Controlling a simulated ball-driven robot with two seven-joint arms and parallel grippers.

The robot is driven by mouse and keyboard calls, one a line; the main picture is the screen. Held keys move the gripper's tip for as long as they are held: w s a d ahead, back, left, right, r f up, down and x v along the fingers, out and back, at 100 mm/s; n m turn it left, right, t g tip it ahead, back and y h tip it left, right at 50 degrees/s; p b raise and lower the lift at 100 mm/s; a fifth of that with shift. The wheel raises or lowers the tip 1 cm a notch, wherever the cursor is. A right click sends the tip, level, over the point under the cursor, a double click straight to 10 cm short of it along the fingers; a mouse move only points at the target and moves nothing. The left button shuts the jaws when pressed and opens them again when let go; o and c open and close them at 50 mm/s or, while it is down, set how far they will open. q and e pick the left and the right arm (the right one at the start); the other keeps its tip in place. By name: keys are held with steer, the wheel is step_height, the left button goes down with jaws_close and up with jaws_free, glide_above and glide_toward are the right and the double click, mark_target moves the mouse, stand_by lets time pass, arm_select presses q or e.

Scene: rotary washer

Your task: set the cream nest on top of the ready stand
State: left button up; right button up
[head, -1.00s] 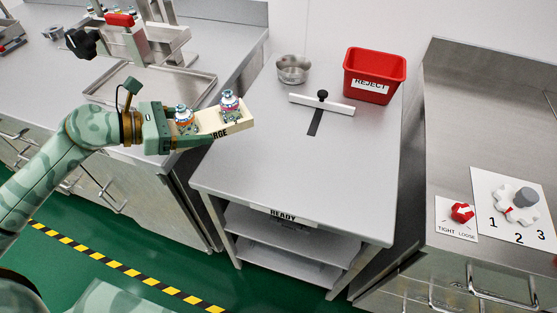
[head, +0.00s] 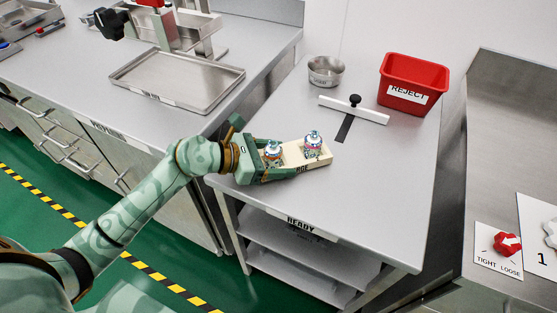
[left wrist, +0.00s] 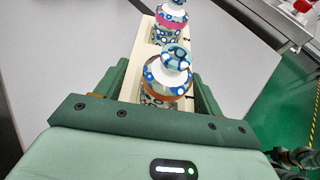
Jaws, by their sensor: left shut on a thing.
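The cream nest (head: 295,159) is a long cream block carrying two small patterned bottles, a near one (head: 273,150) and a far one (head: 312,143). My left gripper (head: 285,168) is shut on the nest's near end. The nest also shows in the left wrist view (left wrist: 146,48), running away between the fingers. The ready stand (head: 370,190) is a grey-topped table with a READY label on its front edge and shelves below. The nest is over the left part of its top; I cannot tell whether it touches. My right gripper is out of view.
A red REJECT bin (head: 412,84), a steel cup (head: 325,71) and a white bar with a black knob (head: 354,108) stand at the back of the stand. The middle and front right of the top are clear. A steel tray (head: 178,80) lies on the left counter.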

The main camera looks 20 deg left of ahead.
arm_select(q)
steer(key=shift+f, duration=0.2)
steer(key=shift+f, duration=0.1)
steer(key=o, duration=0.8)
steer(key=shift+o, duration=1.3)
steer(key=p+v, duration=0.3)
steer(key=v, duration=0.9)
